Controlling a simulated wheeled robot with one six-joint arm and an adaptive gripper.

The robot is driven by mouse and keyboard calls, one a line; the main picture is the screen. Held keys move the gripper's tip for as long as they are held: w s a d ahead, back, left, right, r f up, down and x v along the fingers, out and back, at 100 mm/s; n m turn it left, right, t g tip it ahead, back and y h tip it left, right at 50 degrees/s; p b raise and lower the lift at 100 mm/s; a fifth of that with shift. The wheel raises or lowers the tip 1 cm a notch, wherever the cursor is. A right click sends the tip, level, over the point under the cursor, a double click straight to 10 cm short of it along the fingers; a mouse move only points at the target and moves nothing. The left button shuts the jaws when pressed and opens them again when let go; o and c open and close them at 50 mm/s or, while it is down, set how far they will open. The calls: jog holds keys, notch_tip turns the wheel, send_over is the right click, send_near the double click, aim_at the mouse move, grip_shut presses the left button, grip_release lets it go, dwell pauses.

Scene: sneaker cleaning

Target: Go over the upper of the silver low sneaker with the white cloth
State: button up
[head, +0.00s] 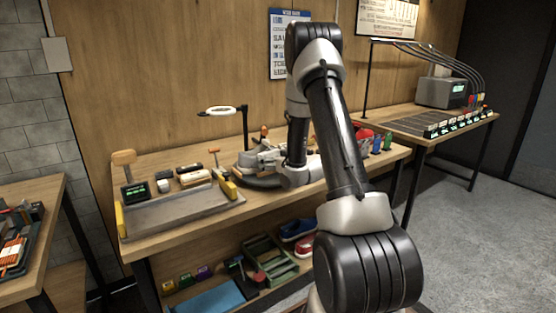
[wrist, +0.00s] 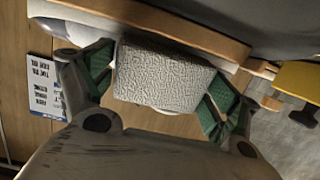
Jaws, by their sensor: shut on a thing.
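The white cloth (wrist: 165,75) is a pale, textured block in the wrist view. My gripper (wrist: 162,80) is shut on it, with a green-padded finger at each side. Just beyond the cloth, a grey surface with a pale strip and a brown band crosses the top of the wrist view; I cannot tell whether it is part of the silver low sneaker. In the head view my gripper (head: 258,160) is low over the middle of the bench, beside a dark rounded shape. The sneaker cannot be made out there, and contact with the cloth cannot be told.
A grey tray (head: 180,212) with yellow ends lies at the bench's front left. Brushes and small boxes stand behind it. The shelf below holds a green crate (head: 270,262) and shoes (head: 298,230).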

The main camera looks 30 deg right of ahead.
jog(key=shift+a, duration=2.45)
jog(key=shift+d, duration=0.1)
jog(key=shift+w+d+f, duration=0.1)
jog(key=shift+w+d, duration=0.05)
jog(key=shift+d, duration=1.75)
jog(key=shift+w+d+r, duration=0.1)
jog(key=shift+w+d, duration=0.1)
jog(key=shift+d, duration=1.75)
jog(key=shift+w+d+f, duration=0.1)
jog(key=shift+w+d, duration=0.05)
jog(key=shift+d, duration=1.75)
jog(key=shift+w, duration=0.1)
jog(key=shift+a, duration=0.1)
jog(key=shift+s+a, duration=0.2)
jog(key=shift+a, duration=5.55)
